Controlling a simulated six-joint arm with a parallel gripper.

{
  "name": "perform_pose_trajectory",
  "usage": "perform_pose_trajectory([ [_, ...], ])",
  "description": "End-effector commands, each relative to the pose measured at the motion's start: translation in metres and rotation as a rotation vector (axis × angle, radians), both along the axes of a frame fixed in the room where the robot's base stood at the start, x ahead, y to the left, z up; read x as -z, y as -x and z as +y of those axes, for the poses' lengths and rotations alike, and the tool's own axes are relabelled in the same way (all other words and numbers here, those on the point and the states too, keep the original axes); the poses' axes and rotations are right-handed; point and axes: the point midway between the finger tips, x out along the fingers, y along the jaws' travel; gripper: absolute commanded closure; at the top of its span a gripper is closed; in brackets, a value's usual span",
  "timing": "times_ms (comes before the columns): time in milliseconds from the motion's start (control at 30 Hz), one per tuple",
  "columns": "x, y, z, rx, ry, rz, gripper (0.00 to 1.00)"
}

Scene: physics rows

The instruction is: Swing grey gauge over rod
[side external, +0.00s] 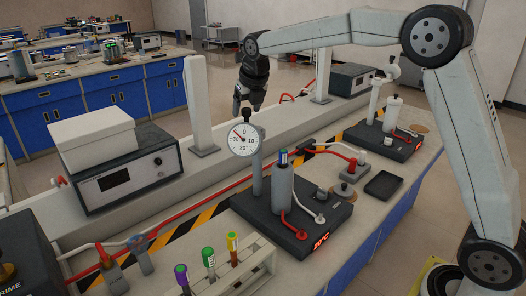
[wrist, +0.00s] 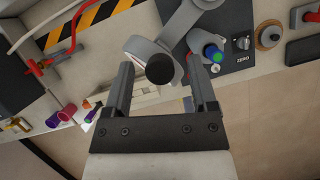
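The gauge (side external: 243,140) is a round white dial with a grey rim on a grey post (side external: 257,180). The post stands on a black base (side external: 322,222). A grey cylinder (side external: 283,188) with a blue-topped rod (side external: 283,155) stands right of the gauge. My gripper (side external: 247,107) points down just above the gauge. In the wrist view my gripper (wrist: 160,62) is open, its fingers on either side of a round black knob (wrist: 160,69) on the gauge (wrist: 136,45). A gap shows on each side of the knob. The blue-topped rod (wrist: 212,52) shows beyond the right finger.
A tube rack (side external: 235,270) with coloured caps stands in front left. A grey power unit (side external: 126,180) is at left. A tall white post (side external: 200,105) stands behind. A second black-based stand (side external: 385,140) and a black tray (side external: 383,185) lie to the right. Red and white cables cross the bench.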

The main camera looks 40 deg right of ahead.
Motion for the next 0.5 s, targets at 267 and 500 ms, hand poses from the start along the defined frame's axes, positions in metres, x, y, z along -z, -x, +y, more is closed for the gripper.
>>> perform_pose_trajectory([
  [267, -0.001, 0.001, 0.0, 0.0, 0.0, 0.001, 0.26],
  [500, -0.017, 0.007, 0.002, 0.0, 0.0, -0.001, 0.26],
])
